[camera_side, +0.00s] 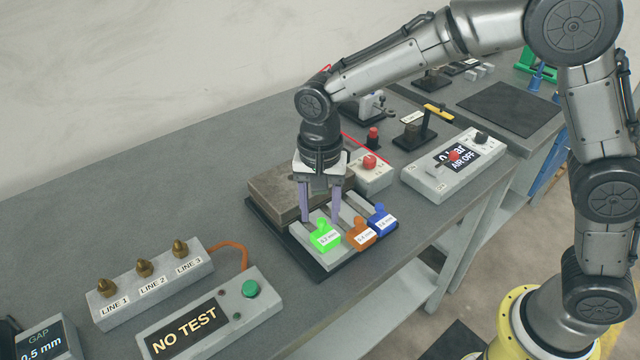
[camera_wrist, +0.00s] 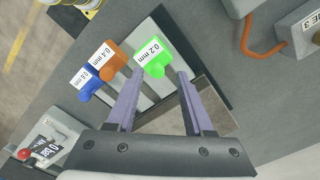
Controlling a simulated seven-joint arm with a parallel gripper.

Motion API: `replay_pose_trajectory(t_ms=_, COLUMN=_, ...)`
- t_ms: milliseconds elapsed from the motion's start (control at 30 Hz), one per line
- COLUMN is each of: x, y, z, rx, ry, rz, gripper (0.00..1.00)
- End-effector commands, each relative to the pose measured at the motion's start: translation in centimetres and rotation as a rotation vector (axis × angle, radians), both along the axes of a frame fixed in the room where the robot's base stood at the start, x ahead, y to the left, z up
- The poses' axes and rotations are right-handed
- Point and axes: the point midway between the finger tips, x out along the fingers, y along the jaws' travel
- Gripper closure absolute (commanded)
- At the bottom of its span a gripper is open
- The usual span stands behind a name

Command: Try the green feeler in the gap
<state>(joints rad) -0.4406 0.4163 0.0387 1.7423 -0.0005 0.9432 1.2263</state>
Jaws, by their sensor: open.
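The green feeler (camera_side: 325,236), labelled 0.2 mm, lies on a grey rest at the front of a black base (camera_side: 318,275). It is the rightmost of three feelers in the wrist view (camera_wrist: 153,60). My gripper (camera_side: 321,215) points down, open, just behind the green handle. In the wrist view its fingertips (camera_wrist: 160,76) are spread, with the green handle just ahead of them and nothing held. A brown-grey block (camera_side: 280,188) sits on the base behind the feelers, partly hidden by my gripper. I cannot make out the gap itself.
The orange feeler (camera_side: 361,236) and blue feeler (camera_side: 382,219) lie close beside the green one. A "GAP 0.5 mm" display (camera_side: 42,342) and a "NO TEST" box (camera_side: 190,330) are at left. The "AIR OFF" box (camera_side: 452,170) and a red-button box (camera_side: 370,172) stand right.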

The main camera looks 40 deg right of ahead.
Motion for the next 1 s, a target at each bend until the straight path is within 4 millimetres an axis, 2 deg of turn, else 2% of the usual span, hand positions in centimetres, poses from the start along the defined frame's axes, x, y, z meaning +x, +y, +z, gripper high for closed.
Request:
replay_pose_trajectory(t_ms=400, x=0.1, y=0.0, z=8.4, rx=0.002, ry=-0.006, rz=0.000, gripper=0.48)
replay_pose_trajectory(t_ms=600, x=0.1, y=0.0, z=11.6, rx=0.002, ry=-0.005, rz=0.000, gripper=0.48)
replay_pose_trajectory(t_ms=800, x=0.0, y=0.0, z=13.0, rx=0.001, ry=-0.004, rz=0.000, gripper=0.48)
replay_pose_trajectory(t_ms=1000, x=0.0, y=0.0, z=13.2, rx=0.001, ry=-0.002, rz=0.000, gripper=0.48)
